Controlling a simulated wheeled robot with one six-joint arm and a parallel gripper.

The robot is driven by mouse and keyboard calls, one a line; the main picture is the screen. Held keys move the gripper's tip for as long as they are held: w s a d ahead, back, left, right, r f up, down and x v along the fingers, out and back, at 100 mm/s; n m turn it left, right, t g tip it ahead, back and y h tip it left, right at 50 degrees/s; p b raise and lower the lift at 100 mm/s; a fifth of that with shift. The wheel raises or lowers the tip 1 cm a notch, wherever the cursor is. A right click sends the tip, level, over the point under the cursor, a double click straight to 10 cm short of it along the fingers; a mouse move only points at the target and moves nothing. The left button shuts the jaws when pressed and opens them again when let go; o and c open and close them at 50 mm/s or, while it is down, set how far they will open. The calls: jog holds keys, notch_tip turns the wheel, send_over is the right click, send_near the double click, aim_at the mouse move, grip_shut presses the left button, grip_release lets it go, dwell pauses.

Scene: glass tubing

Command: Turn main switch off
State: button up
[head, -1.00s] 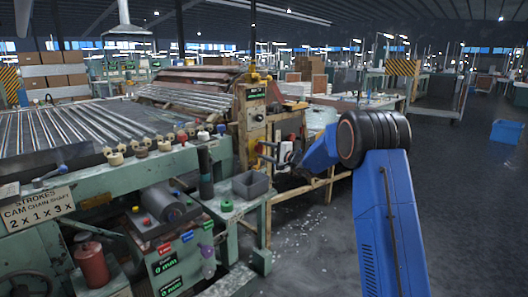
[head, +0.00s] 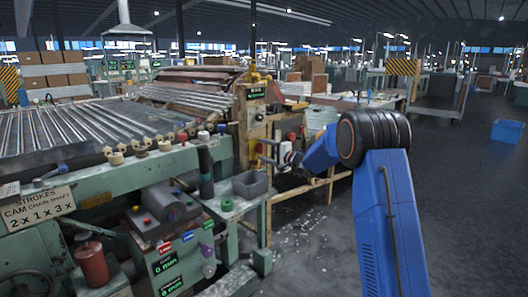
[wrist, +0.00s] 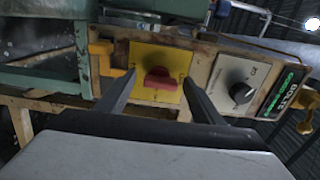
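The main switch is a red knob (wrist: 160,78) on a yellow plate (wrist: 158,60), set in a worn panel. In the wrist view the red knob sits between the two fingers of my gripper (wrist: 158,98). The fingers are spread wide, one to each side of the plate, with no contact visible on the knob. How far the fingertips are from the panel is hard to judge. In the head view my gripper (head: 270,154) is small, at the yellow machine post (head: 253,118). The red knob cannot be made out clearly there.
To the right of the switch is a black dial (wrist: 241,92) on a white plate, beside a green-lettered display (wrist: 283,92). A yellow bracket (wrist: 104,62) is at its left. Open floor lies to the right.

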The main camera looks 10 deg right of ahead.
jog(key=v, duration=1.7)
jog(key=shift+s+d, duration=0.15)
jog(key=s+a+r+n+g+y, duration=0.1)
jog(key=s+a+n+g, duration=0.15)
jog(key=s+a, duration=0.4)
jog(key=s+a+r+n+g, duration=0.2)
jog(key=s+a+g, duration=0.15)
jog(key=s, duration=0.55)
jog(key=s+a+f+n+g+h, duration=0.1)
jog(key=s+a+n+g, duration=0.1)
jog(key=s, duration=0.6)
jog(key=s+a+f+n+g+h, duration=0.1)
jog(key=s+a, duration=0.2)
jog(key=s, duration=0.5)
jog(key=s+d+f+n+h, duration=0.1)
jog(key=s+d+f+h, duration=0.1)
jog(key=s, duration=0.7)
jog(key=s+d+f+n+h, duration=0.1)
jog(key=s+d+f+h, duration=0.2)
jog(key=s+d, duration=0.3)
jog(key=s+d+f+n+h, duration=0.1)
jog(key=s+d+h, duration=0.3)
jog(key=s, duration=0.8)
jog(key=shift+f+g+h, duration=0.3)
jog(key=shift+f+g, duration=0.1)
jog(key=shift+f, duration=0.45)
